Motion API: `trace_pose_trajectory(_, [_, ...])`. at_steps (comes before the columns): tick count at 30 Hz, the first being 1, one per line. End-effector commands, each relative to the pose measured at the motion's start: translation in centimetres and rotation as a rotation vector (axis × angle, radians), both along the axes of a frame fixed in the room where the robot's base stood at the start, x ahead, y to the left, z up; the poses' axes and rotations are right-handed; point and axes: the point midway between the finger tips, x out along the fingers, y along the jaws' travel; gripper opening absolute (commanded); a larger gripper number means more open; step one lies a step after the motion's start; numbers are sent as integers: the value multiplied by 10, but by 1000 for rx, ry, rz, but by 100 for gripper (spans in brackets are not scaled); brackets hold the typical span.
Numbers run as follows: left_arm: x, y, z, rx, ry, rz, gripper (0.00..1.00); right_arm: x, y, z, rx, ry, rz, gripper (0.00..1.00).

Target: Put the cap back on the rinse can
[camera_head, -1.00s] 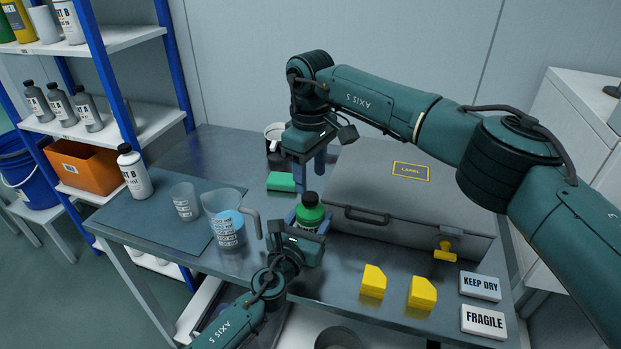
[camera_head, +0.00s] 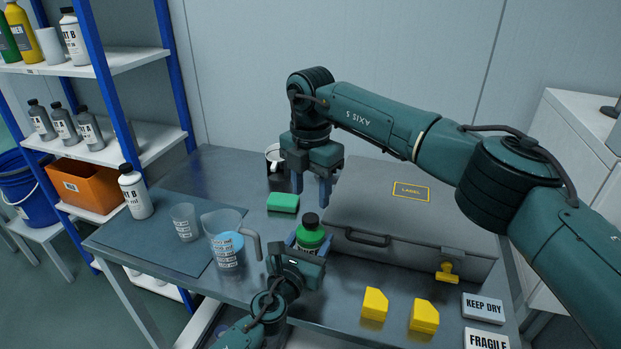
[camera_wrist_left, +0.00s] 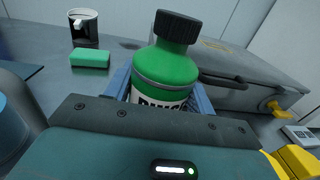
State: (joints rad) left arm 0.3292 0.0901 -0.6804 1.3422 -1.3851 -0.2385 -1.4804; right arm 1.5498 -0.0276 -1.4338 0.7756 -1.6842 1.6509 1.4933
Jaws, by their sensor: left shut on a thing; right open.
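The rinse can (camera_head: 309,239) is a green bottle with a white label, upright on the metal table's front part. Its black cap (camera_head: 311,220) sits on top of the neck; in the left wrist view the cap (camera_wrist_left: 177,29) looks slightly tilted along with the can (camera_wrist_left: 168,68). Whether it is screwed tight cannot be seen. My left gripper (camera_head: 308,246) is shut around the can's body, its blue fingers on both sides. My right gripper (camera_head: 310,190) is open and empty, pointing down above and behind the can, apart from the cap.
A grey case (camera_head: 390,228) lies right of the can. A green sponge (camera_head: 283,202) and a mug (camera_head: 273,158) stand behind. A measuring jug (camera_head: 227,240) and a cup (camera_head: 185,222) are at left. Yellow blocks (camera_head: 374,304) and signs (camera_head: 482,308) lie at front right.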

Motion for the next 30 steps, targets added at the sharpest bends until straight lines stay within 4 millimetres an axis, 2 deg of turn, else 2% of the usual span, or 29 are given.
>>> trace_pose_trajectory(21, [0,0,-1,0,1,0,0,0,0,14,-2,0,1590,48])
trace_pose_trajectory(30, [0,0,0,0,1,0,0,0,1,19,-2,-1,2151,48])
